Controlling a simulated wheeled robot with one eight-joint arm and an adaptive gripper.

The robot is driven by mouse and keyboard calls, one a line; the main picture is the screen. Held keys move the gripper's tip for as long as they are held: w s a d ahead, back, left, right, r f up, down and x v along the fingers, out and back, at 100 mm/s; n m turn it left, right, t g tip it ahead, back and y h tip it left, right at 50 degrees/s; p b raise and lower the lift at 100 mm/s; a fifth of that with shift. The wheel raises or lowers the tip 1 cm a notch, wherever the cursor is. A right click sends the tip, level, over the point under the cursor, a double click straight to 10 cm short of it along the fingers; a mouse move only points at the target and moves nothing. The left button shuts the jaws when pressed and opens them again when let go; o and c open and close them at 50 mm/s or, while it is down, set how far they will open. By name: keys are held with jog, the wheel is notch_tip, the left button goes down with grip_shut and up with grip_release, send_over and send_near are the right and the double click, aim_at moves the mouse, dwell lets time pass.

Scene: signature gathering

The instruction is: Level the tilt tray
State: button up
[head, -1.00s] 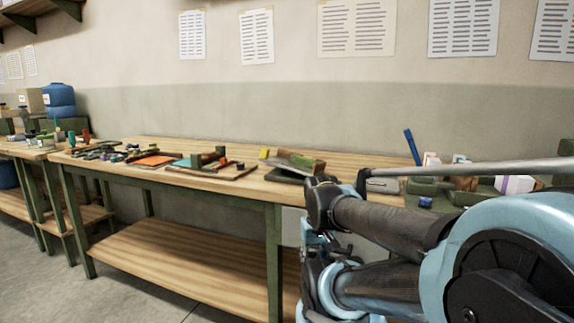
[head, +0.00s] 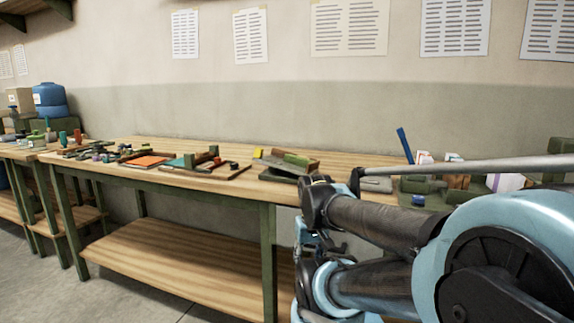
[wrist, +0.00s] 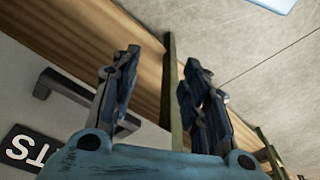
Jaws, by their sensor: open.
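The tilt tray seems to be the sloping board (head: 276,163) on a dark base, with a green block on it, on the workbench in the head view. It looks tilted, its right end lower than its left. My gripper shows in the wrist view (wrist: 163,72), its two fingers spread apart with nothing between them. The tray does not show in the wrist view.
The long wooden workbench (head: 130,172) has a lower shelf (head: 190,265). Left of the tray lies a wooden frame with small blocks (head: 208,163). Green trays and boxes (head: 425,190) stand at the right. A dark handle (wrist: 75,88) and a lettered label (wrist: 24,149) are near my gripper.

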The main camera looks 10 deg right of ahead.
jog(key=shift+o, duration=0.2)
jog(key=r, duration=0.3)
jog(key=shift+w+a+r, duration=0.15)
jog(key=shift+w+r, duration=0.1)
jog(key=shift+w, duration=0.05)
jog(key=w+a+r+m+y, duration=0.1)
jog(key=w+a+r+m, duration=0.15)
jog(key=w+r, duration=0.95)
jog(key=w+a+r+m+g, duration=0.1)
jog(key=w+a+r+m, duration=0.15)
jog(key=w+r, duration=0.95)
jog(key=w+a+r+m+y, duration=0.1)
jog(key=w+a+r, duration=0.2)
jog(key=w+r, duration=0.9)
jog(key=s+a+f, duration=0.1)
jog(key=f, duration=0.3)
jog(key=s+a+f, duration=0.1)
jog(key=f, duration=0.3)
jog(key=a+f, duration=0.1)
jog(key=f, duration=0.4)
jog(key=shift+s, duration=0.4)
grip_shut()
